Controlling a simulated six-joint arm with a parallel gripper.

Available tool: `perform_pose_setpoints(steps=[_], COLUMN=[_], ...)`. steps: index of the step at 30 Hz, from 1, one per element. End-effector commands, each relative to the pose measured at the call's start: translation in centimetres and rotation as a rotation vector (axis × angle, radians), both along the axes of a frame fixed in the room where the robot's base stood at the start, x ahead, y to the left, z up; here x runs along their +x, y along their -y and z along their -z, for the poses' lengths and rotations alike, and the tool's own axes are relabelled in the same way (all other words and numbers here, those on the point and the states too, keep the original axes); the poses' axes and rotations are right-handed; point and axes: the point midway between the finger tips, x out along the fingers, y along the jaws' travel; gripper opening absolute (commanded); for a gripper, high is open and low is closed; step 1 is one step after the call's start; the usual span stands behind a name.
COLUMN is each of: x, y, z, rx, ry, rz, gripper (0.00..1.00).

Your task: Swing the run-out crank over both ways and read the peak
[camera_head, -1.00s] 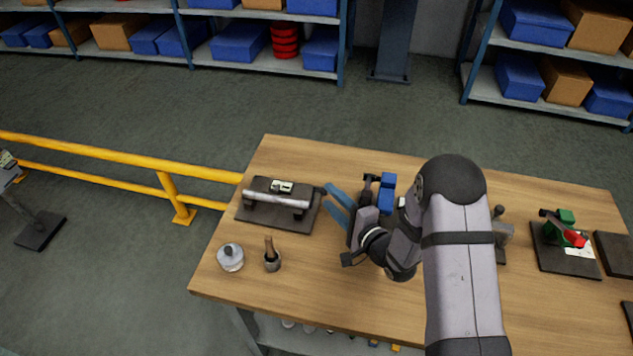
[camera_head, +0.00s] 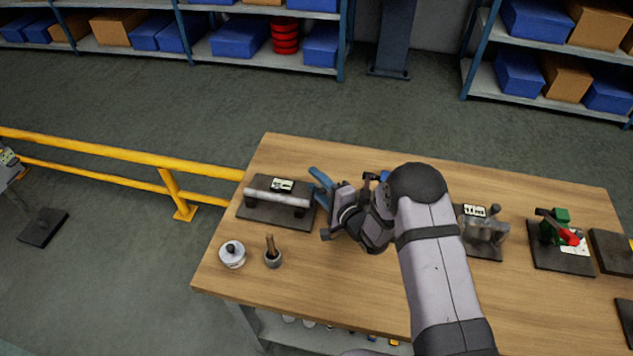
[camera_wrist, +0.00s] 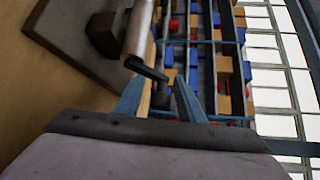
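The run-out fixture is a dark base plate (camera_head: 262,217) at the table's left, carrying a pale horizontal shaft (camera_head: 276,197) on dark supports. The shaft (camera_wrist: 139,35) also shows in the wrist view, with a dark crank arm (camera_wrist: 147,69) at its near end. A small white-faced gauge or card (camera_head: 283,185) sits behind the shaft; its reading is too small to tell. My gripper (camera_head: 314,182) is at the shaft's right end. Its blue fingers (camera_wrist: 154,88) stand apart, with the crank arm at their tips; I cannot tell whether they touch.
A lidded pot (camera_head: 232,255) and a cup holding a brown-handled tool (camera_head: 273,258) stand in front of the fixture. A grey device (camera_head: 485,232) and a green-and-red device (camera_head: 562,232) stand to the right. The front middle of the table is clear.

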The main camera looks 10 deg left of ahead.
Motion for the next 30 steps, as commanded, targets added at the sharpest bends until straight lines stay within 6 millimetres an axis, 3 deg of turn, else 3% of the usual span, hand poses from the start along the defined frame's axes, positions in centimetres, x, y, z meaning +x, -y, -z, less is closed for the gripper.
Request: perform_pose_setpoints(steps=[1,6,14,30], x=[0.0,0.0,-0.1,-1.3], y=[0.0,0.0,0.0,0.0], z=[0.0,0.0,0.1,-1.8], rx=[0.000,0.000,0.000,0.000], ry=[0.000,0.000,0.036,0.392], rz=[0.000,0.000,-0.002,-0.001], gripper=[0.35,0.00,0.00,0.00])
